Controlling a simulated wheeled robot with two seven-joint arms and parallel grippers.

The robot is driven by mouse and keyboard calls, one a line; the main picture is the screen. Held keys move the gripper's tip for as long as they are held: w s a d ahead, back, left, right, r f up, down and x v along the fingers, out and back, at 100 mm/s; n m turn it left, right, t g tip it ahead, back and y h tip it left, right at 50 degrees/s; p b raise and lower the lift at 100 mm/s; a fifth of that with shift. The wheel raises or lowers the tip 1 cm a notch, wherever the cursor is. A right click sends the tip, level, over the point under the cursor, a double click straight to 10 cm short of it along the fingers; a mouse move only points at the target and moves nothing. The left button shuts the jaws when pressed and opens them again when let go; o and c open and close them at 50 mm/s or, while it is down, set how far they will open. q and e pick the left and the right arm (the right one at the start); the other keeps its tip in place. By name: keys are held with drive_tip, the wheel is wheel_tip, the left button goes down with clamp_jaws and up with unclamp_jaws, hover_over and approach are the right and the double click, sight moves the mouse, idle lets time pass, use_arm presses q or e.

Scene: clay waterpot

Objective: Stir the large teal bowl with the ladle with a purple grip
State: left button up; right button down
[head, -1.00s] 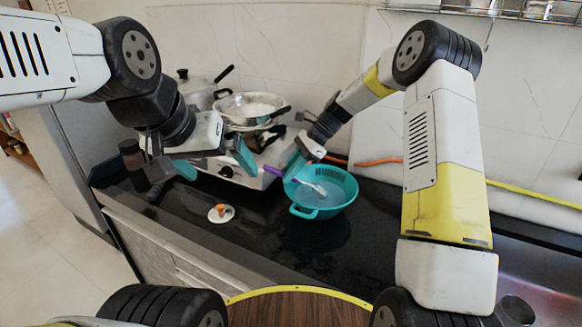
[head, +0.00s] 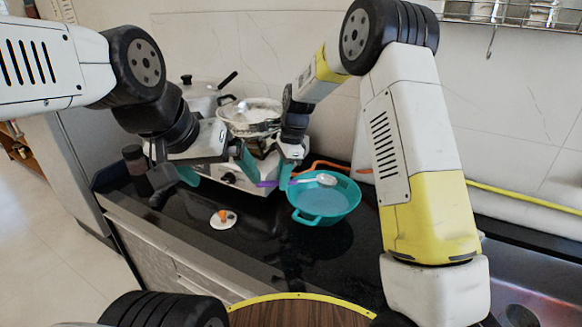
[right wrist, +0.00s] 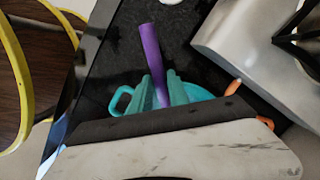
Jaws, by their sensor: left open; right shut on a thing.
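The large teal bowl (head: 323,218) stands on the dark counter. The ladle has a purple grip (head: 266,184) and a pale head (head: 328,180). It lies nearly level, with its head over the far part of the bowl; I cannot tell whether it touches the bowl. My right gripper (head: 285,177) is shut on the ladle at the bowl's left side. The right wrist view shows the purple grip (right wrist: 151,52) sticking out between the teal fingers, with part of the bowl (right wrist: 121,99) behind. My left gripper (head: 218,172) is open and empty, left of the purple grip.
A stove (head: 232,180) with a wide pan (head: 250,127) and a lidded pot (head: 203,101) stands behind the grippers. A small white dish (head: 222,220) with an orange thing lies left of the bowl. The counter in front is clear.

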drive_tip(key=shift+s+a+f+t+h, duration=0.25)
drive_tip(key=shift+a+f+h, duration=0.25)
drive_tip(key=shift+h, duration=0.3)
drive_tip(key=shift+w+t+h, duration=0.1)
drive_tip(key=shift+t+h, duration=0.15)
drive_tip(key=shift+h, duration=0.05)
drive_tip(key=shift+r, duration=1.4)
